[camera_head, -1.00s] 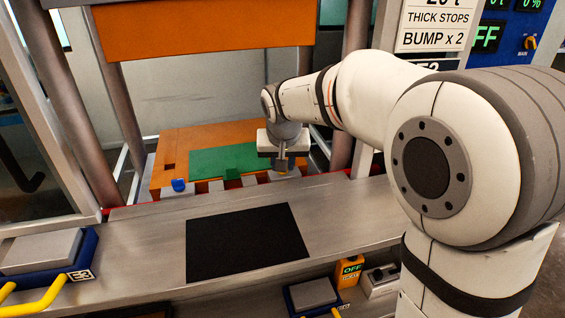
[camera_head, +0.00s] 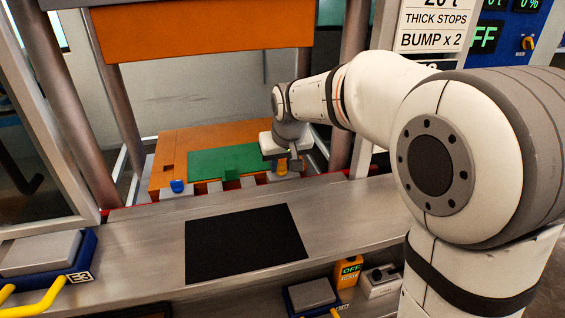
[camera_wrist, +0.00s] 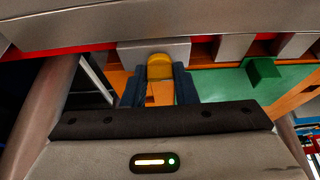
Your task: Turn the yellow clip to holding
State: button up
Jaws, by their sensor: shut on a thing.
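The yellow clip (camera_wrist: 159,66) is a small rounded piece on a grey block (camera_wrist: 125,52) at the front edge of the orange plate. In the wrist view it stands between the two dark fingers of my gripper (camera_wrist: 159,82), which is shut on it. In the head view my gripper (camera_head: 286,163) points down at the right end of the row of blocks, and only a little of the clip shows beneath it. I cannot tell the clip's exact angle.
A blue clip (camera_head: 178,186) and a green clip (camera_head: 232,174) sit along the same edge. A green sheet (camera_head: 215,160) lies on the orange plate (camera_head: 180,145). The steel ledge (camera_head: 150,225) in front carries a black mat (camera_head: 245,243). Posts (camera_head: 120,100) and an orange upper block (camera_head: 200,32) frame the opening.

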jog(key=o, duration=1)
jog(key=v, duration=0.8)
